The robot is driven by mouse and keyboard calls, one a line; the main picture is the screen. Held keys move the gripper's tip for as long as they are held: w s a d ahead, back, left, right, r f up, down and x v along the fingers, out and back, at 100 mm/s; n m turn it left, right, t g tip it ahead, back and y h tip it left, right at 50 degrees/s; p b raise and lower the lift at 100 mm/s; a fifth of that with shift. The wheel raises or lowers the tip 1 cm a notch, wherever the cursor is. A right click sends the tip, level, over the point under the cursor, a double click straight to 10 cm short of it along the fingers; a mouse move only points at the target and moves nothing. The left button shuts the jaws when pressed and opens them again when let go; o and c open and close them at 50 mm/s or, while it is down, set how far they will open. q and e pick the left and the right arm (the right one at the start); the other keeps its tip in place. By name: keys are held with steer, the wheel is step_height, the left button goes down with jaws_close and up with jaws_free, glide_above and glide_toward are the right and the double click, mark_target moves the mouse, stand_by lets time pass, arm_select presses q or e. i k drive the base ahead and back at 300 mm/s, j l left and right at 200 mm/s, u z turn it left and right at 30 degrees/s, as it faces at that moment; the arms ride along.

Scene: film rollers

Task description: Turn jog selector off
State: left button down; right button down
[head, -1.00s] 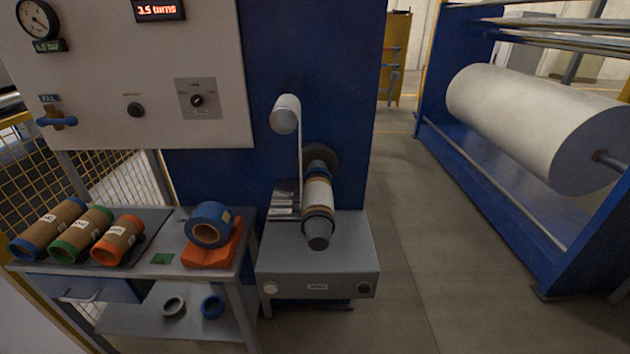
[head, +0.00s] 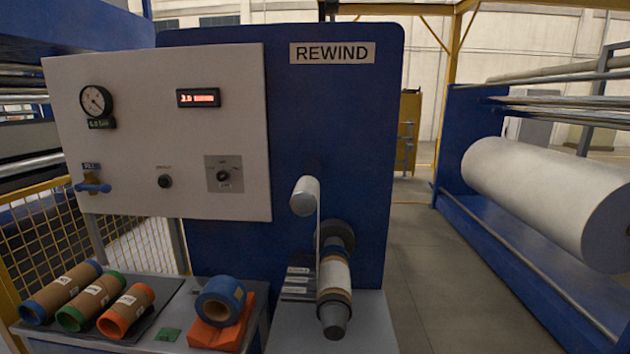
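The jog selector (head: 223,175) is a small black knob on a grey square plate, low on the right part of the white control panel (head: 130,140). Its labels are too small to read, and I cannot tell which position it points to. Neither of my grippers shows in the head view.
A black knob (head: 165,181), blue-handled valve (head: 93,187), gauge (head: 96,101) and red display (head: 198,97) share the panel. Below stands a bench with cardboard cores (head: 126,310) and a blue tape roll (head: 220,300). The rewind spindle (head: 334,312) juts out right of the panel.

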mark_target(222, 176)
steer(key=i+l+u, duration=0.35)
steer(key=l+u, duration=0.15)
steer(key=l, duration=0.2)
steer(key=i+l+u, duration=0.25)
steer(key=l+u, duration=0.25)
steer(key=l, duration=0.25)
steer(key=i+l+u, duration=0.1)
steer(key=l+u, duration=0.4)
steer(key=l, duration=0.35)
steer(key=l+u, duration=0.5)
steer(key=l, duration=0.35)
steer(key=k+l+u, duration=0.3)
steer(key=l+u, duration=0.2)
steer(key=l, duration=0.3)
